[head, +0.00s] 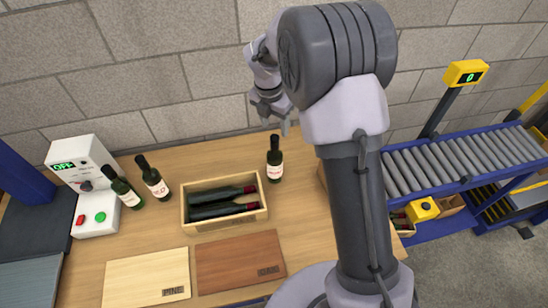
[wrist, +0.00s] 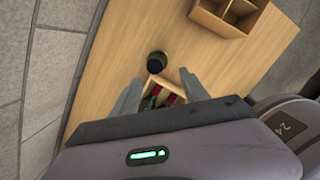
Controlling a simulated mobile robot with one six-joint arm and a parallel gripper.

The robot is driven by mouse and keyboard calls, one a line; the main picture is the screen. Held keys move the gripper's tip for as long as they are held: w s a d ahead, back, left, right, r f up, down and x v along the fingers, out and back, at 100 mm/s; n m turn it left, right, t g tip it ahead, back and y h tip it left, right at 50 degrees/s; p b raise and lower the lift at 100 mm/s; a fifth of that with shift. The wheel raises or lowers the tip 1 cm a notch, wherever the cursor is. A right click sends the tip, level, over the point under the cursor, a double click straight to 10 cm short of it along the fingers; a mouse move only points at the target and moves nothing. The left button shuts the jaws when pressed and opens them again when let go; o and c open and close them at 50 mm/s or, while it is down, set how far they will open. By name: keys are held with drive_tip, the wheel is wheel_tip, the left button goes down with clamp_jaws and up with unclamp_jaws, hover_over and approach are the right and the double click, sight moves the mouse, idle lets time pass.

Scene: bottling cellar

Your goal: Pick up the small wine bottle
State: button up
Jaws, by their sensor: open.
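A dark wine bottle (head: 275,160) with a pale label stands upright on the wooden table, right of the bottle crate. Two other bottles stand at the left, a green one (head: 125,193) and a dark one (head: 155,182); I cannot tell for certain which is the small one. My gripper (head: 270,118) is open and empty above and slightly left of the lone bottle, apart from it. In the wrist view that bottle (wrist: 156,62) shows from above, just beyond the two spread fingertips (wrist: 160,77).
A wooden crate (head: 225,221) holds lying bottles. Two boards, marked PINE (head: 145,275) and another darker (head: 240,260), lie in front. A control box (head: 82,165) stands left; a roller conveyor (head: 465,158) is right. A divided wooden box (wrist: 228,17) stands near the bottle.

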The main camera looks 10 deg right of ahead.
sight(274, 138)
drive_tip(key=f, duration=0.3)
drive_tip(key=w+f+b, duration=0.1)
drive_tip(key=f, duration=0.1)
drive_tip(key=shift+d+f, duration=0.3)
drive_tip(key=shift+f, duration=0.05)
drive_tip(key=f, duration=0.1)
drive_tip(key=f+b, duration=0.1)
drive_tip(key=f, duration=0.1)
drive_tip(key=w+f, duration=0.1)
drive_tip(key=f, duration=0.1)
drive_tip(key=shift+f, duration=0.25)
drive_tip(key=shift+s+r, duration=0.1)
drive_tip(key=shift+r, duration=0.05)
drive_tip(key=shift+c, duration=0.5)
clamp_jaws()
